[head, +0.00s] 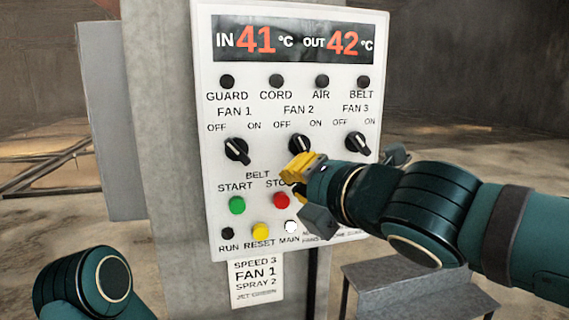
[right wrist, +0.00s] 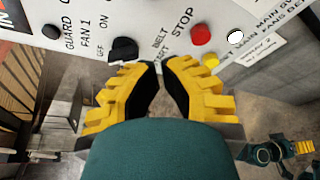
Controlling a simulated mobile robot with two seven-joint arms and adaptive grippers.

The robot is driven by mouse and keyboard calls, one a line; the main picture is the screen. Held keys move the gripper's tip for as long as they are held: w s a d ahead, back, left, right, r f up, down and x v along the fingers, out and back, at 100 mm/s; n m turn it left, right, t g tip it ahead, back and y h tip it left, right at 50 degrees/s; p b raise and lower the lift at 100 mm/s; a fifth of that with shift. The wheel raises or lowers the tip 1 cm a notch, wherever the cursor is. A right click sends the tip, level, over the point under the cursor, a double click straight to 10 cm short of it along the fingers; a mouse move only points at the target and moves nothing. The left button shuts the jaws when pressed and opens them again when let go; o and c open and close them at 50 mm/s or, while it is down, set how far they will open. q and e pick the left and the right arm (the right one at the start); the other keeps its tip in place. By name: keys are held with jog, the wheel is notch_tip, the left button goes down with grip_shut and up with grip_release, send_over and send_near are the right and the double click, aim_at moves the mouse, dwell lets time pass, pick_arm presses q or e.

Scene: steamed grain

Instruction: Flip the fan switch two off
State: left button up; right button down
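The FAN 2 knob (head: 299,145) is a black rotary switch on the white control panel (head: 215,85). Its white mark slants up to the right, towards ON. My right gripper (head: 294,172) has its yellow fingers in front of the panel, just below this knob and overlapping it in the picture; contact cannot be told. In the right wrist view my right gripper (right wrist: 160,70) is partly open, with a narrow empty gap between the tips. The FAN 2 knob is outside that view. My left gripper (right wrist: 304,147) shows small at the lower right there.
The FAN 1 knob (head: 236,150) and FAN 3 knob (head: 357,144) flank FAN 2, marks slanting up-left. Below are a green START button (head: 237,205), a red STOP button (head: 281,200) and a yellow RESET button (head: 260,231). A grey metal stand (head: 410,285) is at lower right.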

jog(key=shift+v, duration=0.95)
jog(key=shift+f, duration=0.1)
